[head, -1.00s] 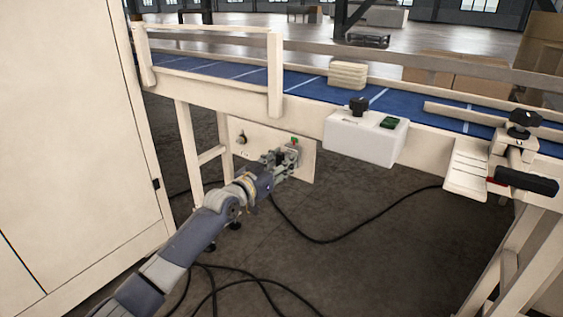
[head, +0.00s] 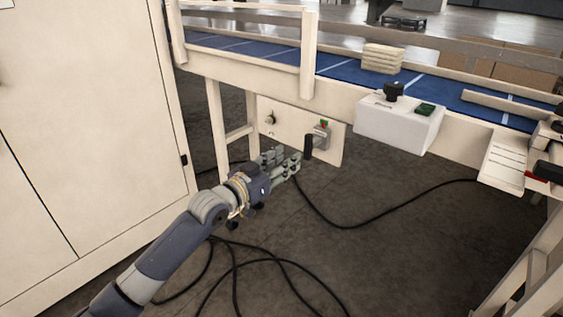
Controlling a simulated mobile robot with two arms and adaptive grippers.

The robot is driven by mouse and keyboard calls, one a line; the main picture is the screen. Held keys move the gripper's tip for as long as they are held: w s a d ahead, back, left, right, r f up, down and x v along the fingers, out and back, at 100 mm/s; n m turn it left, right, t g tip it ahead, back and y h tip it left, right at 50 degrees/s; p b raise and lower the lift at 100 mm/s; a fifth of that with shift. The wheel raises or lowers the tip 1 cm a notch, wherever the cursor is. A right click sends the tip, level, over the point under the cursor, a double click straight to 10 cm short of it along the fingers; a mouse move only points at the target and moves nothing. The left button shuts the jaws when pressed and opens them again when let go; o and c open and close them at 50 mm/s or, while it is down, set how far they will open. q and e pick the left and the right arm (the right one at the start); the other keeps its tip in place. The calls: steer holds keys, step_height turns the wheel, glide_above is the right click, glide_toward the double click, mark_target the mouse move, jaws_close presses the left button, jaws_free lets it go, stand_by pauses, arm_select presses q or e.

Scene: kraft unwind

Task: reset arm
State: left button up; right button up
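My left gripper (head: 286,158) reaches in from the lower left, under the conveyor. Its grey-green fingers look spread apart, with nothing seen between them. It is a little left of and below a dark lever handle (head: 309,147) on a grey switch box (head: 320,135), with a small gap between. The box has a red and green top and sits on the cream panel (head: 335,152) below the conveyor. My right gripper is not in view.
A tall cream cabinet (head: 90,120) stands close on the left. The blue conveyor (head: 340,68) carries a stack of cream slabs (head: 382,58). A white control box (head: 398,125) hangs right of the panel. Black cables (head: 345,226) lie on the open floor.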

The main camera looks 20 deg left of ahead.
arm_select(q)
steer(key=shift+s+a, duration=0.1)
steer(key=shift+s, duration=0.25)
steer(key=s+f+n+g+y, duration=0.1)
steer(key=s+f+g, duration=0.3)
steer(key=f, duration=0.9)
steer(key=s+f+g+y, duration=0.15)
steer(key=s+f, duration=0.45)
steer(key=f, duration=0.6)
steer(key=s+f+n+g+y, duration=0.1)
steer(key=s+f+g+y, duration=0.15)
steer(key=s+f, duration=0.7)
steer(key=s+d+f+g, duration=0.2)
steer(key=s+f+g, duration=0.3)
steer(key=s+f, duration=1.3)
steer(key=s+a+g+y+p, duration=0.1)
steer(key=s+a+g+p, duration=0.1)
steer(key=s+p, duration=1.3)
steer(key=s+f+g, duration=0.1)
steer(key=s, duration=0.4)
steer(key=shift+s, duration=0.35)
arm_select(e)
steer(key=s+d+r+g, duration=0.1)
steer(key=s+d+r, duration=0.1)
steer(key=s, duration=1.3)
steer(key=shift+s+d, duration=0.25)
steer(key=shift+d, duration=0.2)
